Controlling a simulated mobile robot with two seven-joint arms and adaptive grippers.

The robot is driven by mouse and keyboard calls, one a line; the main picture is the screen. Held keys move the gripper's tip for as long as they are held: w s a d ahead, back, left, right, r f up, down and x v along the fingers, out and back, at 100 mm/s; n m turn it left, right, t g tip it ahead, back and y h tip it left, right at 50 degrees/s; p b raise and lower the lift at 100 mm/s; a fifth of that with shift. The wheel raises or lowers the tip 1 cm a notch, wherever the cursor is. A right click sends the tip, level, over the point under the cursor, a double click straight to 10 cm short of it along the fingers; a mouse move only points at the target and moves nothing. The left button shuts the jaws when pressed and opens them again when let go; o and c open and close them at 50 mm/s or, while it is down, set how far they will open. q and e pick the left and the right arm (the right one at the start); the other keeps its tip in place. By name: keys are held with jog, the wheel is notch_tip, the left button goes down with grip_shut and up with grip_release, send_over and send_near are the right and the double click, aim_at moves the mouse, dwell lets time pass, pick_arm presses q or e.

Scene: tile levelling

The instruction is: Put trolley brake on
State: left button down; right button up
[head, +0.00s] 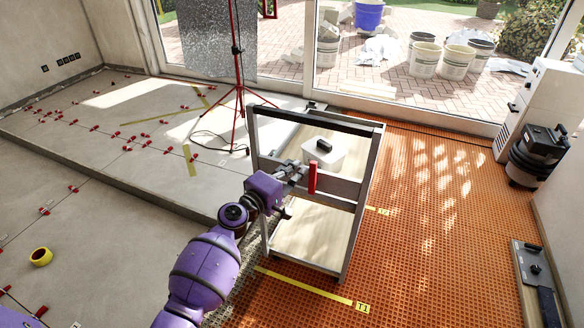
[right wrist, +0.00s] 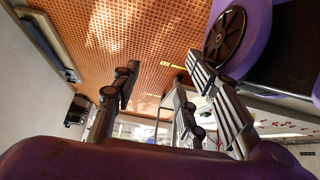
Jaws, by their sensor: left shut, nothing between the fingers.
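The trolley (head: 345,190) stands upright on the orange mat, a grey frame with a dark top bar and wooden shelves. The trolley's wheels cannot be made out.
A white tub (head: 322,153) with a dark tool sits on the trolley. A red tripod (head: 240,95) stands close behind it. A yellow strip marked T1 (head: 305,287) lies in front. A black vacuum (head: 538,155) stands at right. The orange mat (head: 440,220) right of the trolley is clear.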

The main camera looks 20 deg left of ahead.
pick_arm(q)
jog(key=shift+d+r, duration=0.1)
jog(key=shift+d, duration=0.05)
pick_arm(e)
jog(key=shift+w+a+r, duration=0.1)
jog(key=shift+w+r, duration=0.1)
jog(key=shift+w, duration=0.05)
pick_arm(q)
jog(key=shift+d+m+p, duration=0.1)
jog(key=shift+m+p, duration=0.2)
pick_arm(e)
jog(key=shift+r, duration=0.1)
pick_arm(q)
jog(key=d+m+y+p, duration=0.1)
jog(key=d+m+p, duration=0.3)
jog(key=p, duration=0.1)
jog(key=d+m+g+y+p, duration=0.1)
jog(key=d+m+p, duration=0.3)
jog(key=d+p, duration=0.1)
jog(key=shift+s+d+m+g+p, duration=0.15)
jog(key=shift+m+g+p, duration=0.15)
jog(key=shift+p, duration=0.1)
pick_arm(e)
notch_tip(320, 180, up, 9)
jog(key=w+d, duration=0.1)
jog(key=w, duration=0.1)
jog(key=shift+d+r+t, duration=0.2)
jog(key=shift+d+t, duration=0.1)
jog(key=shift+t, duration=0.1)
jog(key=shift+w, duration=0.3)
